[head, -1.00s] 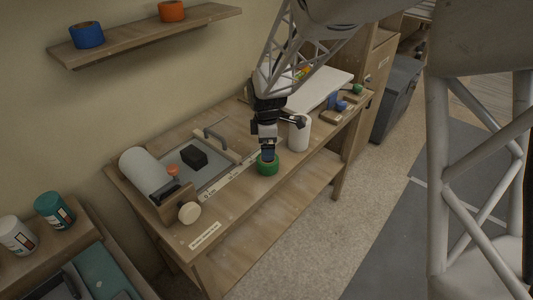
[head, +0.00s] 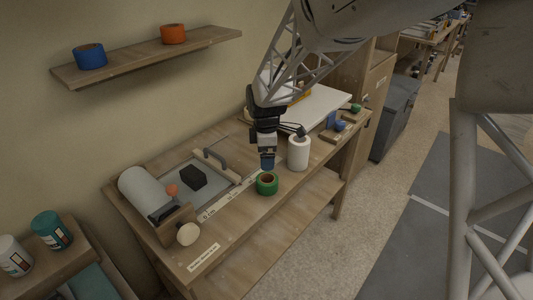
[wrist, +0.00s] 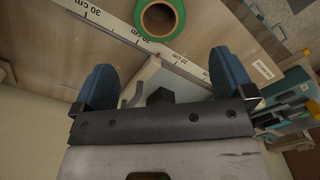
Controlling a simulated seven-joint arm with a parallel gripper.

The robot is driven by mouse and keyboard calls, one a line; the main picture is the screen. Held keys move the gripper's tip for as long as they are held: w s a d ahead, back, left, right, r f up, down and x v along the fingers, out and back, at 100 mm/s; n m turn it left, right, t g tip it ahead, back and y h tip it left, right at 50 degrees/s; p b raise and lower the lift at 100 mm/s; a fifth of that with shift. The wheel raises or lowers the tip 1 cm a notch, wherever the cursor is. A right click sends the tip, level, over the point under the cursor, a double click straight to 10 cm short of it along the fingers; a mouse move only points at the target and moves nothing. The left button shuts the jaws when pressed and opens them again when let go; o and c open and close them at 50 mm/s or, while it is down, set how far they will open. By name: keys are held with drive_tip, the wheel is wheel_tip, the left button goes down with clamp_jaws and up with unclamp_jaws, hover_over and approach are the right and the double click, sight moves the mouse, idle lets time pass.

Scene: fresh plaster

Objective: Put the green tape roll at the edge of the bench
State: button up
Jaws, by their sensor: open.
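The green tape roll (head: 267,184) lies flat on the bench (head: 232,232), close to its front edge and beside the printed ruler strip (head: 222,203). My gripper (head: 268,163) is above and just behind the roll in the head view, apart from it. In the wrist view, the roll (wrist: 160,18) shows at the top, beyond the two blue fingers. The fingers of my gripper (wrist: 161,82) are spread wide with nothing between them.
A paper-roll holder (head: 147,193) and a tray with a black block (head: 193,176) are on the left. A shelf above holds a blue tape roll (head: 90,56) and an orange one (head: 173,34).

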drive_tip(key=s+d+r+m+t, duration=0.1)
drive_tip(key=s+d+r+m, duration=0.35)
drive_tip(key=s, duration=0.25)
drive_tip(key=s+d+r+m, duration=0.35)
drive_tip(key=s+r, duration=0.25)
drive_tip(key=s, duration=0.2)
drive_tip(key=s+d+r+m, duration=0.1)
drive_tip(key=s+d+m, duration=0.1)
drive_tip(key=s+m, duration=0.3)
drive_tip(key=s+d+r+m+t, duration=0.1)
drive_tip(key=s+d+m, duration=0.2)
drive_tip(key=s, duration=1)
drive_tip(key=shift+r+m+t, duration=0.3)
drive_tip(key=shift+r+m, duration=0.1)
drive_tip(key=shift+m, duration=0.7)
drive_tip(key=shift+s, duration=0.1)
